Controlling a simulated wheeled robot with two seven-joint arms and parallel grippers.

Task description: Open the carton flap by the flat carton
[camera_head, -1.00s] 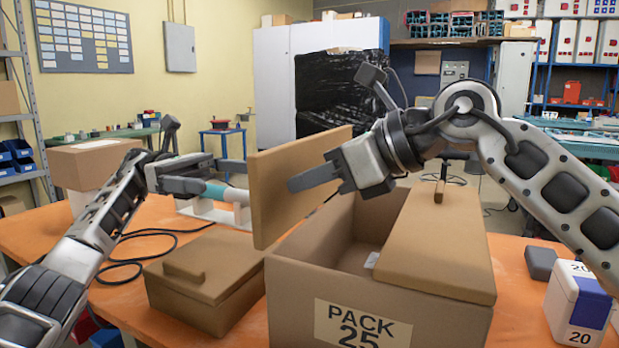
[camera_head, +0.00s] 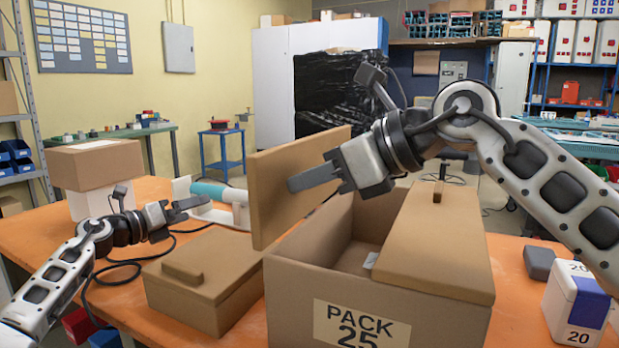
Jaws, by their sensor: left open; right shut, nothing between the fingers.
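The big open carton (camera_head: 290,300) labelled PACK 25 stands at the front middle of the orange table. Its left flap (camera_head: 300,185) stands raised and tilted, and its right flap (camera_head: 437,240) lies over the right part of the opening. The flat carton (camera_head: 205,282), a low closed brown box with a small raised piece on its lid, sits on the table left of the big carton. My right gripper (camera_head: 305,180) is shut and empty, in front of the raised flap's upper right part. My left gripper (camera_head: 195,207) is open and empty, above and behind the flat carton, left of the raised flap.
A white stand with a teal cylinder (camera_head: 208,190) is behind the flat carton. A brown box (camera_head: 95,165) on a white block is at the back left. A black cable (camera_head: 125,265) lies on the table. A white and blue box (camera_head: 577,303) and a dark grey block (camera_head: 540,262) are at right.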

